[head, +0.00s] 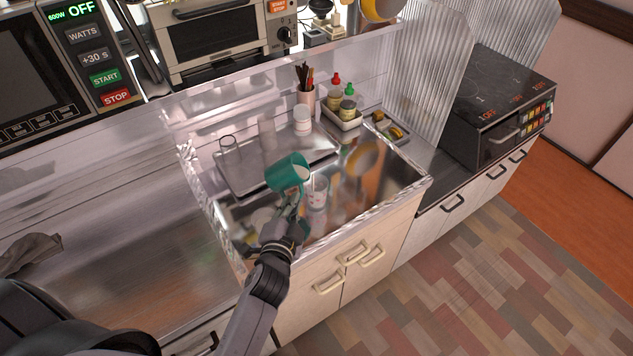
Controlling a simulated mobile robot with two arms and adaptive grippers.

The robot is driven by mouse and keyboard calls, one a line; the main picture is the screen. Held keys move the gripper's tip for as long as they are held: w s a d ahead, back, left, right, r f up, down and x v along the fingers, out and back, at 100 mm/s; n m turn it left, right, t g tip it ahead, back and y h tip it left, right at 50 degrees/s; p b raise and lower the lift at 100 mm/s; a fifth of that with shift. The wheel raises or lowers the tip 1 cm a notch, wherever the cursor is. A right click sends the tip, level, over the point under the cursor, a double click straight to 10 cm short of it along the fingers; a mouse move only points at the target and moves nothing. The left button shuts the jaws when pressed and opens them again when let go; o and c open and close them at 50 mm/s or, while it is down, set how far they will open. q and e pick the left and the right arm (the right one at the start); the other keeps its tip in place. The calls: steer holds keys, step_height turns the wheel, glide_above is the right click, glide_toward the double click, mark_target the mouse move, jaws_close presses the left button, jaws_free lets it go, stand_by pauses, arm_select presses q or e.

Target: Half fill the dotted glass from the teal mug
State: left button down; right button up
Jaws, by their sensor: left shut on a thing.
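My right gripper is not in view.
Behind is a metal tray (236,187) with a clear glass (229,148) and a white cup (302,121). A caddy of bottles (343,120) and a small dish (392,135) stand at the back right. A grey cloth (30,252) lies at the left.

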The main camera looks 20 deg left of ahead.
arm_select(q)
steer(key=shift+r+m+y+p, duration=0.3)
steer(key=shift+r+m, duration=0.05)
steer(key=shift+m, duration=0.15)
stand_by(1.8)
